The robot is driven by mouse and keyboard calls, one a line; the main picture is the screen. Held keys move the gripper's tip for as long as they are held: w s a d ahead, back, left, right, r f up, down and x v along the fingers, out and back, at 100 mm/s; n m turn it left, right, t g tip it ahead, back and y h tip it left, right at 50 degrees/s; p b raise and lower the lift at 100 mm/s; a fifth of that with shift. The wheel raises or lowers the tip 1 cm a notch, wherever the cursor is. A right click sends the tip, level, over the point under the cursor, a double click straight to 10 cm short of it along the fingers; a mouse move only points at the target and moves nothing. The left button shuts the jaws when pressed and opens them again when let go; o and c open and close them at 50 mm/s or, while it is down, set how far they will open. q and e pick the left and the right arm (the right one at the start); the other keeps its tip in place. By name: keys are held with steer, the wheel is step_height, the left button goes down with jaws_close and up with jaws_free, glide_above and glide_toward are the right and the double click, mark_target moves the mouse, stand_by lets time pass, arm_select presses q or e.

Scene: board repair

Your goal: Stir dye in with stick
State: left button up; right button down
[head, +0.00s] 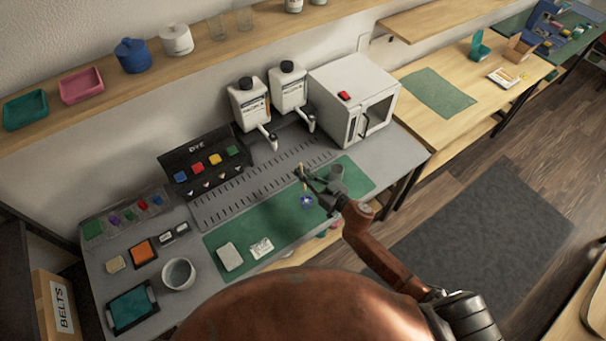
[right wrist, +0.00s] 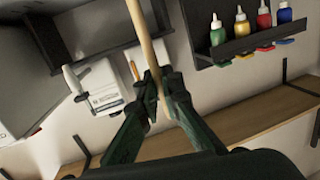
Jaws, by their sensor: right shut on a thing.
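My right gripper (head: 313,181) is shut on a thin wooden stick (head: 302,172) above the green mat (head: 285,228). In the right wrist view the pale stick (right wrist: 148,45) runs between the two dark fingers of the gripper (right wrist: 160,84). A small cup with blue in it (head: 306,202) stands on the mat just below the gripper. Whether the stick's lower end is inside this cup cannot be told. A grey cup (head: 337,172) is just right of the gripper. My left gripper is not in view.
A black dye rack (head: 198,157) stands at the back left of the bench. Two white dispensers (head: 249,103) and a white oven-like box (head: 352,92) stand behind the mat. A white cup (head: 178,274) is at front left. A pale block (head: 229,256) lies on the mat.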

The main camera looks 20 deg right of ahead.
steer(key=shift+w+f+b, duration=0.15)
steer(key=shift+f+b, duration=0.45)
steer(key=shift+f, duration=0.2)
steer(key=shift+s+d+f+b, duration=0.1)
steer(key=shift+s+f+b, duration=0.15)
steer(key=shift+f+b, duration=0.75)
steer(key=shift+s+d+f+b, duration=0.1)
steer(key=shift+s+f+b, duration=0.25)
steer(key=shift+f, duration=1.1)
steer(key=shift+s+f+b, duration=0.15)
steer(key=shift+f+b, duration=0.7)
steer(key=shift+f, duration=0.35)
